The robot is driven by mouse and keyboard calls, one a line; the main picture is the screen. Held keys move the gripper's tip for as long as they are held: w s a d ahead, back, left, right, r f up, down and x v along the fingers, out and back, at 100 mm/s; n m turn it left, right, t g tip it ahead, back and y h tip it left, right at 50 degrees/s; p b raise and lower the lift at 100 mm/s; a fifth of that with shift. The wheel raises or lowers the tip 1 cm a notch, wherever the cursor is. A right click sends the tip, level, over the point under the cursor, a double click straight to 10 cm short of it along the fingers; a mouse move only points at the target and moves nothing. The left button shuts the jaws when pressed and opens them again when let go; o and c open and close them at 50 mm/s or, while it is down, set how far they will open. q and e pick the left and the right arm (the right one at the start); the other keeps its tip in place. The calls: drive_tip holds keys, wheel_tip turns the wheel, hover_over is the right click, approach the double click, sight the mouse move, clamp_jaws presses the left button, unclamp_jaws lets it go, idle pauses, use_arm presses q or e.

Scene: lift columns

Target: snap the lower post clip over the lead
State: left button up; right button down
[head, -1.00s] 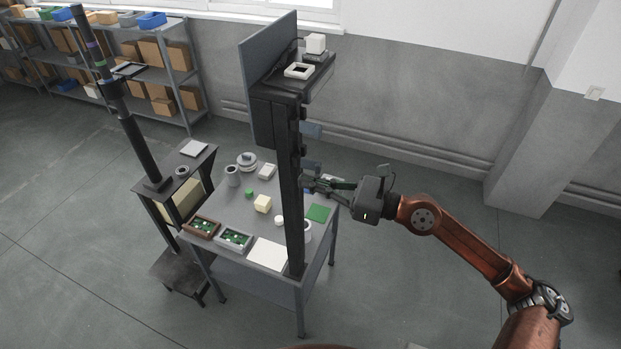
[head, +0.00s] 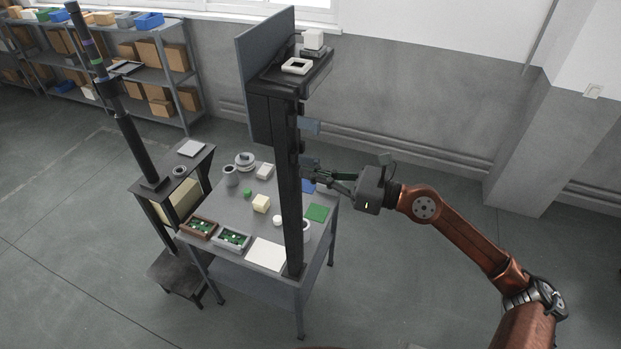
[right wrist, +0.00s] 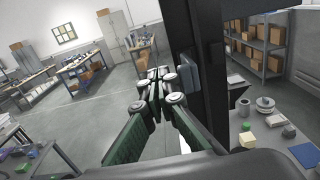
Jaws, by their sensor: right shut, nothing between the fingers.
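The dark upright post (head: 288,190) stands at the table's right side; in the right wrist view it rises just right of my fingers (right wrist: 205,80). The lower post clip (head: 311,166) is a small blue-grey flap on the post's right side. A blue-grey flap also shows by the post in the right wrist view (right wrist: 190,66); I cannot tell whether it is the same clip. My right gripper (head: 312,174) is shut and empty, its tips close to the lower clip; touching cannot be told. The lead cannot be made out. My left gripper is not in view.
Another blue-grey clip (head: 310,127) is higher on the post, below a shelf (head: 318,78) with white parts. The table (head: 222,205) holds trays, cups and blocks. A second column (head: 135,135) stands at left. The floor right of the table is clear.

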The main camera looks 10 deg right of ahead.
sight(317, 163)
drive_tip(key=shift+w+d+b, duration=0.55)
drive_tip(key=shift+w+b, duration=0.15)
drive_tip(key=shift+w, duration=0.1)
drive_tip(key=shift+w+d+b, duration=0.55)
drive_tip(key=shift+w+b, duration=0.15)
drive_tip(key=shift+w, duration=0.1)
drive_tip(key=shift+b+v, duration=1.6)
drive_tip(key=shift+v, duration=0.65)
drive_tip(key=shift+w+d+b, duration=0.5)
drive_tip(key=shift+w+d, duration=0.2)
drive_tip(key=shift+w, duration=0.3)
drive_tip(key=shift+w+a+r, duration=0.1)
drive_tip(key=shift+w+a, duration=0.1)
drive_tip(key=shift+a, duration=0.1)
